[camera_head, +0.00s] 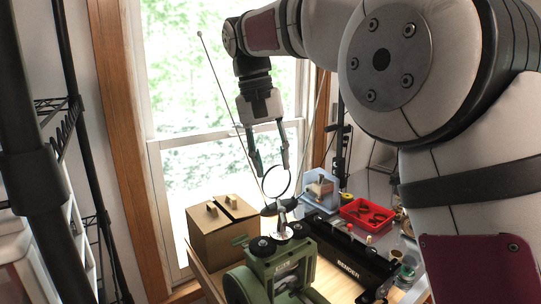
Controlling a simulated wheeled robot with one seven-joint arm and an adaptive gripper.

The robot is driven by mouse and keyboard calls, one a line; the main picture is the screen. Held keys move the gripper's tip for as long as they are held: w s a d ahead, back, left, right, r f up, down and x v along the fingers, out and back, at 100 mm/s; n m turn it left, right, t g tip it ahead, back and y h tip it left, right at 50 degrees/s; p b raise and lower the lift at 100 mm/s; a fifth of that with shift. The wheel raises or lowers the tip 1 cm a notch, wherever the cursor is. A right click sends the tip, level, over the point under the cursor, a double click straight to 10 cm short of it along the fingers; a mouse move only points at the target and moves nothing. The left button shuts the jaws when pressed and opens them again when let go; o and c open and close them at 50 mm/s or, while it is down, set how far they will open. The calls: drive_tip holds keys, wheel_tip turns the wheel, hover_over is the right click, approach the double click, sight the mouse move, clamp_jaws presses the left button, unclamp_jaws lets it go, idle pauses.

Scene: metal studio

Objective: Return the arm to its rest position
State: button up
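My arm reaches across the top right of the head view, its large pale joint close to the camera. My gripper (273,171) hangs fingers down in front of the window, above the workbench. Its two dark fingers are apart with only the bright window between them, so it is open and seems empty. A thin dark ring (265,190) shows just below the fingertips; I cannot tell whether it touches them.
A green machine (272,272) stands at the bench front. A black bender (347,255), a red tray (366,214) and a bluish box (321,187) lie to the right. Black shelving posts (78,130) stand left.

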drive_tip(key=shift+a+r, duration=0.1)
drive_tip(key=shift+r, duration=0.35)
drive_tip(key=s+d+r+t+y, duration=0.2)
drive_tip(key=s+d+t, duration=0.1)
drive_tip(key=s+d, duration=0.85)
drive_tip(key=s+d+f+t, duration=0.1)
drive_tip(key=s+d+f, duration=0.1)
drive_tip(key=s+f, duration=0.3)
drive_tip(key=s+d+f+t, duration=0.1)
drive_tip(key=s+d+f, duration=0.2)
drive_tip(key=s+f, duration=0.3)
drive_tip(key=s, duration=0.5)
drive_tip(key=shift+s+d+t, duration=0.2)
drive_tip(key=shift+d+t, duration=0.05)
drive_tip(key=shift+t, duration=0.05)
